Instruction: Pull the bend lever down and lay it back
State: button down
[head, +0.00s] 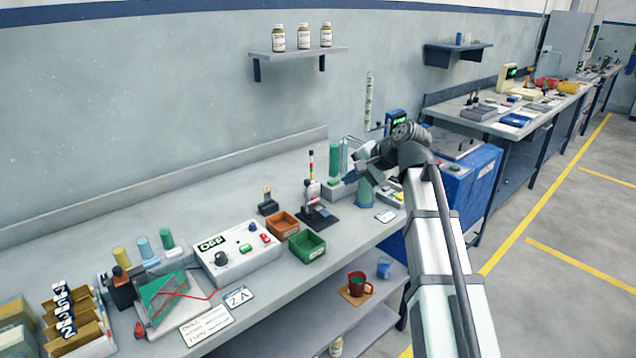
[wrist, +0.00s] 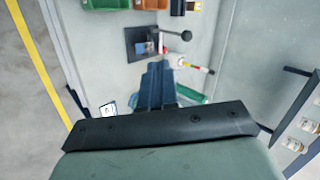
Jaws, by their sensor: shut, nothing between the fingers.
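The bend lever appears to be the upright rod with a black ball knob (head: 306,183), on a small fixture with a black base plate (head: 322,219). In the wrist view the ball knob (wrist: 187,35) sticks out to the right of the base plate (wrist: 131,45). The lever stands about upright in the head view. My gripper (head: 353,178) is above the bench, to the right of the lever and apart from it. In the wrist view its fingers (wrist: 158,66) are shut and empty, with the fixture beyond the tips.
A striped rod (head: 311,163) stands close behind the lever. Green cylinders (head: 334,163) stand near my gripper. An orange bin (head: 283,225) and a green bin (head: 307,246) sit left of the fixture. A white control box (head: 237,258) is farther left. A wall shelf (head: 298,51) holds bottles.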

jog(key=w+a+f+m, duration=0.1)
jog(key=w+a+f, duration=0.5)
jog(key=a, duration=0.3)
jog(key=shift+w+f, duration=0.15)
jog(key=shift+w, duration=0.6)
jog(key=shift+a, duration=0.1)
jog(key=shift+w+a+r, duration=0.25)
jog(key=shift+w+a, duration=0.45)
jog(key=shift+d, duration=0.1)
